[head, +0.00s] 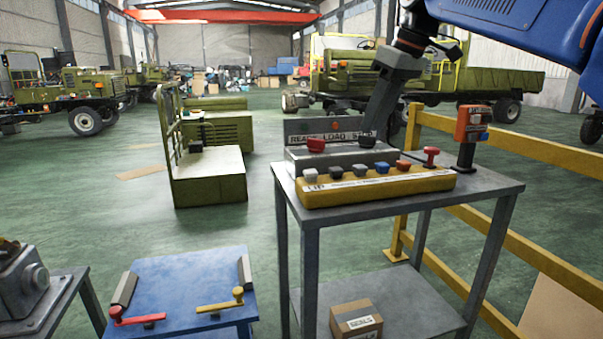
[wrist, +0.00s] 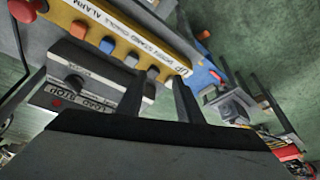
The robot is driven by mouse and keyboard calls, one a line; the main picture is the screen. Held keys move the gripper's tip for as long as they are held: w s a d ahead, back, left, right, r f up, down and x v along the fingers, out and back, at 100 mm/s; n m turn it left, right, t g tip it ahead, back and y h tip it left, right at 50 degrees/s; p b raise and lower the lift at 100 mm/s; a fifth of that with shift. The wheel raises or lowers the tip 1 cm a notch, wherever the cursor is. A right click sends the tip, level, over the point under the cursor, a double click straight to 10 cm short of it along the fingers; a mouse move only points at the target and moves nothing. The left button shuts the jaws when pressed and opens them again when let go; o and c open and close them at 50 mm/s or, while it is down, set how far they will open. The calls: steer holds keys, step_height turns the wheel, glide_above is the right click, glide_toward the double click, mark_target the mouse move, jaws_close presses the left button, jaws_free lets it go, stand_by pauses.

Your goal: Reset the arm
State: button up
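My gripper (head: 374,132) hangs down from my blue arm at the upper right, over the back of the grey control box (head: 295,158) on the metal table. In the wrist view my gripper (wrist: 160,85) shows two dark fingers standing apart with nothing between them. The yellow button panel (head: 400,186) runs along the front of the table; the wrist view also shows the panel (wrist: 112,30) beyond the fingertips. Whether a finger touches the box is hard to tell.
The metal table (head: 490,185) carries a red-topped knob (head: 431,156) and an orange box (head: 474,122) on a post. A cardboard box (head: 356,320) sits on its lower shelf. A blue table (head: 185,280) stands left, a yellow railing (head: 540,150) right. Open green floor lies behind.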

steer(key=s+d+f+m+h, duration=0.1)
steer(key=s+d+f+m, duration=0.2)
steer(key=s+f, duration=0.6)
steer(key=s+d+f+m+t+h, duration=0.1)
steer(key=s+d+f+m, duration=0.2)
steer(key=s+f, duration=0.6)
steer(key=s+d+f+m+h, duration=0.1)
steer(key=s+d+f, duration=0.5)
steer(key=f, duration=1.2)
steer(key=s+m, duration=0.1)
steer(key=s, duration=0.2)
steer(key=shift+s+d+f+m+t, duration=0.2)
steer(key=shift+s+d+m+t, duration=0.2)
